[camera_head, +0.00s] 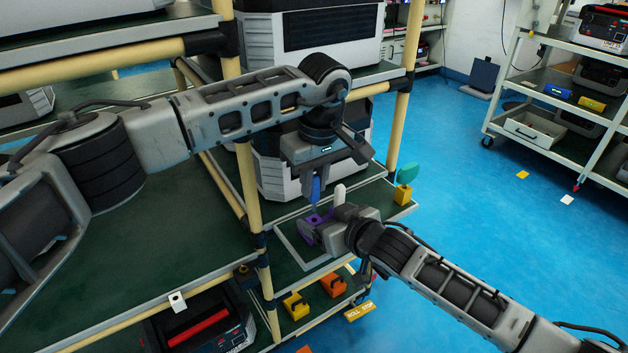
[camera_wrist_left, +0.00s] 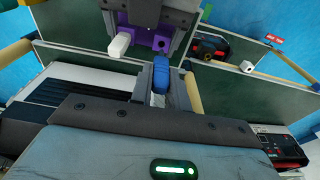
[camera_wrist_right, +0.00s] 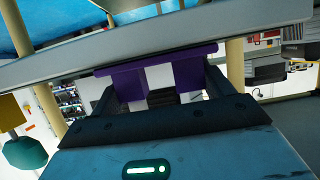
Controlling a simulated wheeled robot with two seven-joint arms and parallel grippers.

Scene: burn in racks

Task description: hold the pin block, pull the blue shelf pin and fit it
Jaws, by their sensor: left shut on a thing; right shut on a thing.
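My left gripper (camera_head: 315,190) points down and is shut on the blue shelf pin (camera_head: 315,188). The blue pin also shows between its fingers in the left wrist view (camera_wrist_left: 188,76). My right gripper (camera_head: 326,228) is shut on the purple pin block (camera_head: 309,231), which also shows in the left wrist view (camera_wrist_left: 146,38) and the right wrist view (camera_wrist_right: 130,84). A white pin (camera_head: 340,194) stands in the block. In the left wrist view the blue pin looks apart from the block, close to it, and a dark hole shows in the block. The pin's lower end is hidden.
A yellow block with a teal pin (camera_head: 403,192) stands at the shelf corner on the right. Orange (camera_head: 333,286) and yellow (camera_head: 296,305) blocks sit on the lower shelf. Tan rack posts (camera_head: 250,195) stand close to my left arm. The blue floor (camera_head: 470,200) is open.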

